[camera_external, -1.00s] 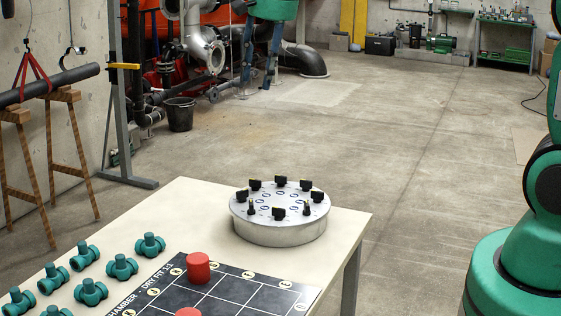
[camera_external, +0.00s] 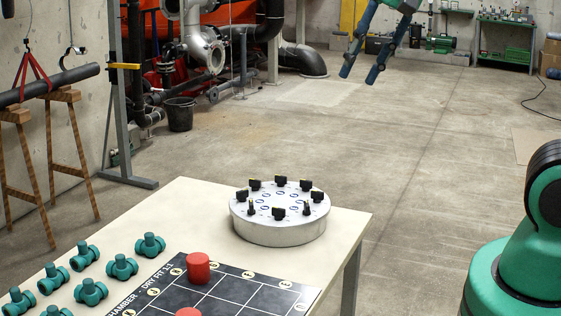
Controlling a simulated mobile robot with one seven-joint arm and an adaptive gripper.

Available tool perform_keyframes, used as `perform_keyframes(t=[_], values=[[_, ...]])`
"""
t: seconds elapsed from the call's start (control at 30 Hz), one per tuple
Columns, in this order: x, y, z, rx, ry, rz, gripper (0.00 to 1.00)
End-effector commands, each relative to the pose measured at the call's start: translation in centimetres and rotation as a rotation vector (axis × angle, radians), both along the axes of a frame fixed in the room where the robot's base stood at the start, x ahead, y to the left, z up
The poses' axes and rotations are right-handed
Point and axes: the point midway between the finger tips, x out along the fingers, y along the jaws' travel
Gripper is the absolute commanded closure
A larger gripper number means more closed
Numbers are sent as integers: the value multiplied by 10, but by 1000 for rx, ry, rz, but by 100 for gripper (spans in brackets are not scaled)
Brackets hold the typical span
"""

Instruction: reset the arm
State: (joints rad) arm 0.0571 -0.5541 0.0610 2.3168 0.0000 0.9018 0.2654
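My gripper (camera_external: 359,76) shows at the top, right of centre, with its two dark blue fingers pointing down. The fingers are apart with nothing between them. It hangs in the air, clear of the table and everything on it. Part of my green arm (camera_external: 528,240) stands at the right edge. The upper links run out of the picture.
A pale table (camera_external: 345,222) holds a round silver disc (camera_external: 278,232) with black knobs, several green fittings (camera_external: 122,267) and a black board (camera_external: 250,296) with red cylinders (camera_external: 197,268). Pipes (camera_external: 204,48) and a black bin (camera_external: 179,113) stand behind. Open floor lies at centre right.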

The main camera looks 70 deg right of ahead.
Motion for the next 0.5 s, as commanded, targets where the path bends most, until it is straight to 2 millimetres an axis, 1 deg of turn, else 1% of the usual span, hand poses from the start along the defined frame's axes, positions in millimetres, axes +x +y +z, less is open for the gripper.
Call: perform_keyframes(t=[0.03, 0.2, 0.33, 0.5], values=[[-13, 4, -3, -14, -13, 39, 65], [-50, 14, -13, -65, -43, 169, 65], [-69, 19, -19, -96, -60, 241, 65], [-81, 21, -25, -115, -71, 289, 65]])
